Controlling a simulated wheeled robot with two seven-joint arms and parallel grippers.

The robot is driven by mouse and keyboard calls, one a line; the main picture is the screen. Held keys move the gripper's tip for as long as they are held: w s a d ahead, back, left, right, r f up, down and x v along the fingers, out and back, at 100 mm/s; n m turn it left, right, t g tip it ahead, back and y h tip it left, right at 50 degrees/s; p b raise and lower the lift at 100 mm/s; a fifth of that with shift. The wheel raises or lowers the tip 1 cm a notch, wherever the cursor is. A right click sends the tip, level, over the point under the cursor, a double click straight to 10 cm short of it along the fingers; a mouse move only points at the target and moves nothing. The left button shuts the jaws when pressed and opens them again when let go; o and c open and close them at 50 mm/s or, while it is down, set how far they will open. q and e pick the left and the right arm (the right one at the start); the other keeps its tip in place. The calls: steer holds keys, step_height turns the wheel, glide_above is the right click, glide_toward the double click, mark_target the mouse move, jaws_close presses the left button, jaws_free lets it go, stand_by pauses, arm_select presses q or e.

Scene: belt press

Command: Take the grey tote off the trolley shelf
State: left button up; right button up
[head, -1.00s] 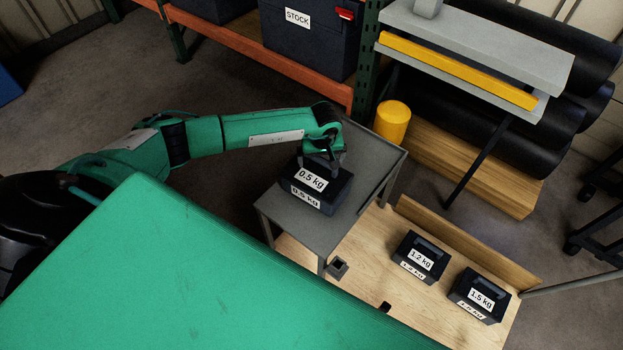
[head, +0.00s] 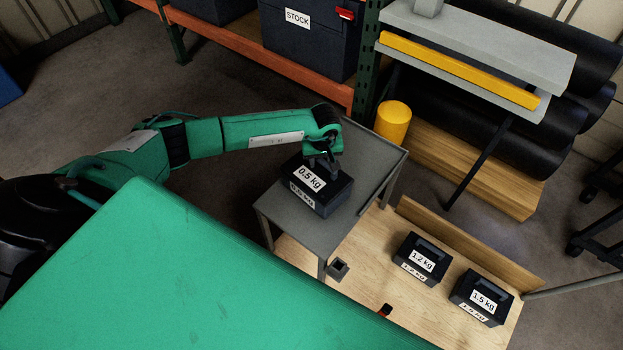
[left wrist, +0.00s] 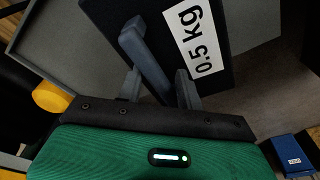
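The grey tote (head: 335,200) is a dark box with a raised handle and white "0.5 kg" labels. It is at the trolley shelf (head: 290,220); whether its base touches the shelf is unclear. My left gripper (head: 324,163) is over its top, with the fingers at either side of the handle. In the left wrist view the handle (left wrist: 146,58) runs between the fingers of the left gripper (left wrist: 160,85). A gap seems to show at the right finger, so I cannot tell if they grip. My right gripper is not in view.
Two similar boxes marked 1.2 kg (head: 432,247) and 1.5 kg (head: 490,287) are on a wooden surface (head: 365,262) right of the trolley. A yellow cylinder (head: 393,122) stands behind the trolley. An orange-beamed rack (head: 240,40) is at the back.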

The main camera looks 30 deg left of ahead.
arm_select(q)
jaws_close()
steer(key=shift+r, duration=0.15)
steer(key=shift+r+p, duration=0.45)
steer(key=shift+r, duration=0.45)
steer(key=shift+r+p, duration=0.35)
steer(key=shift+r, duration=0.65)
